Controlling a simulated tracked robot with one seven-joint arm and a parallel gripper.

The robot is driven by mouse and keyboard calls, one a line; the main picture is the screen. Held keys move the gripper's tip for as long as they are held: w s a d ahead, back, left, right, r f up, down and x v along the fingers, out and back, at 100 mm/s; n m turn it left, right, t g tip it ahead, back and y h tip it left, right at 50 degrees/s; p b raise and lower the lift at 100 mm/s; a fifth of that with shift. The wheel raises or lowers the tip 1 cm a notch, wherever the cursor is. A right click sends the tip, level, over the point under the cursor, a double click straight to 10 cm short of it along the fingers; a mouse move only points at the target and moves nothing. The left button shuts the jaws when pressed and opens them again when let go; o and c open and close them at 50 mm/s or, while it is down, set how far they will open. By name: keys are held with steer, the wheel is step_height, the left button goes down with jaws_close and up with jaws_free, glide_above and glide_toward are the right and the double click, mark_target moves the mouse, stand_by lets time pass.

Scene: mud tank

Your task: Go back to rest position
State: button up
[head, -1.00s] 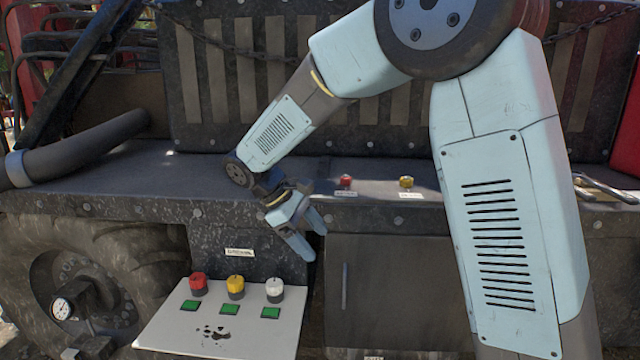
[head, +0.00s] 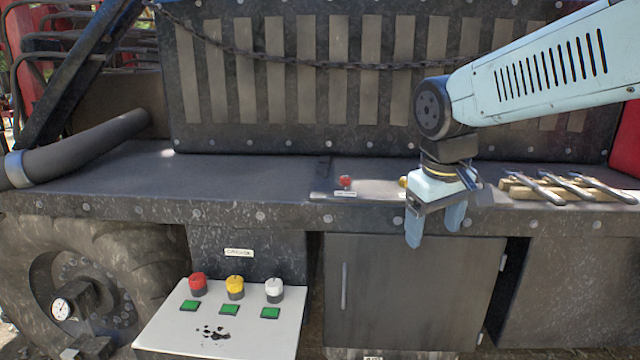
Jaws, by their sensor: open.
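My gripper (head: 435,228) is light blue and hangs with its fingers pointing down at the front edge of the dark shelf. It is open, with a gap between its two fingers and nothing seen in it. It is above and in front of the grey cabinet door (head: 405,290). My arm reaches in from the upper right. My gripper partly hides a yellow button (head: 403,181) on the shelf.
A red button (head: 346,182) stands on the shelf (head: 240,180). Metal tools (head: 570,188) lie at its right. A white panel (head: 165,335) at lower left carries red (head: 198,284), yellow (head: 235,287) and white (head: 274,290) knobs. A chain (head: 300,63) hangs behind.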

steer(key=s+d+m+t+y, duration=0.1)
steer(key=s+d+m+t, duration=0.2)
steer(key=s, duration=0.4)
steer(key=shift+s+d+m, duration=0.15)
steer(key=shift+d+m, duration=0.45)
steer(key=shift+d, duration=0.05)
steer(key=shift+c, duration=0.2)
stand_by(0.8)
